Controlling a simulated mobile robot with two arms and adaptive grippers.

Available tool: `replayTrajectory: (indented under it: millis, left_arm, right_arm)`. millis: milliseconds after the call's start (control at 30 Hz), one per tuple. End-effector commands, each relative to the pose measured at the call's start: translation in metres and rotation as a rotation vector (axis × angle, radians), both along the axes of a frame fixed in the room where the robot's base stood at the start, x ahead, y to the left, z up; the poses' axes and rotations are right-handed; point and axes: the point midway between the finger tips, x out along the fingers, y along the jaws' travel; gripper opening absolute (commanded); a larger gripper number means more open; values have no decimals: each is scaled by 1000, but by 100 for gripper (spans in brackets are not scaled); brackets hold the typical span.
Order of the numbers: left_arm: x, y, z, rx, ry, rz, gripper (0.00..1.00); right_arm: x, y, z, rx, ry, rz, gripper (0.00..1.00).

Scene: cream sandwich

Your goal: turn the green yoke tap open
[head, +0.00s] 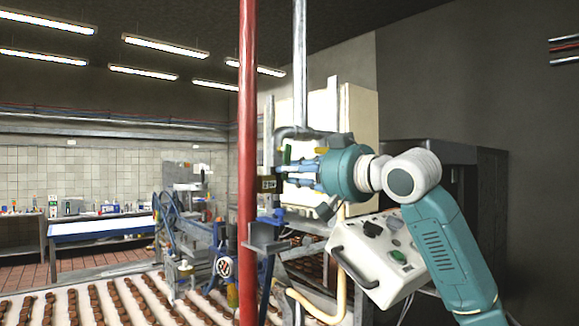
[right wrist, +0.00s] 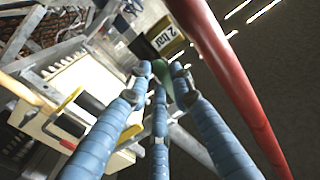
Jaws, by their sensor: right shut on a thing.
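The green yoke tap (head: 287,154) shows in the head view as a small upright green piece beside the red pipe. My right gripper (head: 284,177) reaches left to it, with its fingers just below the visible green part. In the right wrist view, green of the tap (right wrist: 163,76) shows between the blue fingertips of my right gripper (right wrist: 162,78), which are closed on it. The fingers hide much of the tap. A dark box with a "2 bar" label (right wrist: 164,41) sits just beyond the fingertips. My left gripper is not in view.
A red vertical pipe (head: 247,120) stands close left of the fingertips. A grey pipe (head: 300,70) rises behind. A control box with a black handle (head: 375,255) is below my right arm. A conveyor with brown pieces (head: 60,305) runs at lower left.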

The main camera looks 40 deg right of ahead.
Motion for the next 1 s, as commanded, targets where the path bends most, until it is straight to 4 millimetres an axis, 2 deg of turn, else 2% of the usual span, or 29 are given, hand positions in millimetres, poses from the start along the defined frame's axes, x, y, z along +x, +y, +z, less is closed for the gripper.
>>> replayTrajectory:
  millis: [400, 967, 1000]
  left_arm:
    - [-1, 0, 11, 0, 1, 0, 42]
    - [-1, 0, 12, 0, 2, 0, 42]
    - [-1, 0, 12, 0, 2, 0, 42]
  right_arm:
    - [2, -8, -2, -194, -8, 2, 0]
    - [2, -10, -3, -223, -9, 1, 0]
    - [2, -10, -3, -222, -9, 1, 30]
